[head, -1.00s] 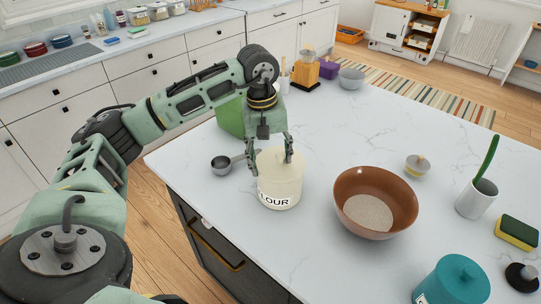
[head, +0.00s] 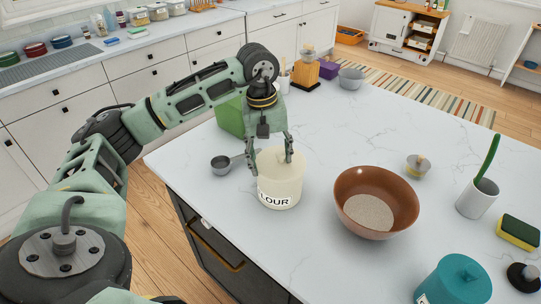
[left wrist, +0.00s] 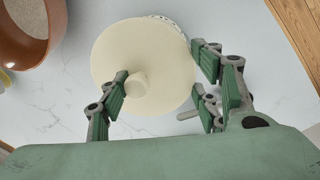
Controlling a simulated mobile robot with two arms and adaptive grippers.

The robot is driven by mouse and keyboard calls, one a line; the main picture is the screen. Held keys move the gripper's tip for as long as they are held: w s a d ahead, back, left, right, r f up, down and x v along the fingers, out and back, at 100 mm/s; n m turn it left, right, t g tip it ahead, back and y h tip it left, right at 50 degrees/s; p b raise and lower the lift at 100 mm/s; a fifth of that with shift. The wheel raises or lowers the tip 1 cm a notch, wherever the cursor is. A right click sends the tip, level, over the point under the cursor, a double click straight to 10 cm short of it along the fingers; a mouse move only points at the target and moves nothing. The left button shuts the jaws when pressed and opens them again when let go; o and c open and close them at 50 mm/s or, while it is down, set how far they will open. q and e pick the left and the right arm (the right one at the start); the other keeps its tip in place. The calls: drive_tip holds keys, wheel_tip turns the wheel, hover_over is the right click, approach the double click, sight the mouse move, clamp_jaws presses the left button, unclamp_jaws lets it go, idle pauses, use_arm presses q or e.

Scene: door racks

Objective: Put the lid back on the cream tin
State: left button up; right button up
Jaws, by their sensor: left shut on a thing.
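The cream tin (head: 280,194), marked with "FLOUR" lettering, stands upright near the island's left edge. Its round cream lid (left wrist: 150,50) with a small knob (left wrist: 138,88) lies over the tin's top in the left wrist view; whether it is fully seated I cannot tell. My left gripper (head: 270,165) is down at the top of the tin, shut on the lid. In the left wrist view its fingers (left wrist: 160,78) show on either side, one over the lid close to the knob, the others by the opposite rim. My right gripper is not in view.
A brown bowl (head: 350,185) stands right of the tin. A metal measuring cup (head: 221,165) and a green block-like object (head: 230,118) are close on the left. A teal canister (head: 455,282), white cup (head: 477,199) and sponge (head: 518,233) stand farther right.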

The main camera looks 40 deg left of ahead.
use_arm(q)
drive_tip(key=shift+f+b, duration=0.2)
drive_tip(key=shift+b, duration=0.2)
idle(0.9)
idle(0.4)
drive_tip(key=o, duration=1)
drive_tip(key=o, duration=0.5)
drive_tip(key=shift+r, duration=0.15)
drive_tip(key=shift+r+p, duration=2.3)
drive_tip(key=shift+r, duration=1.15)
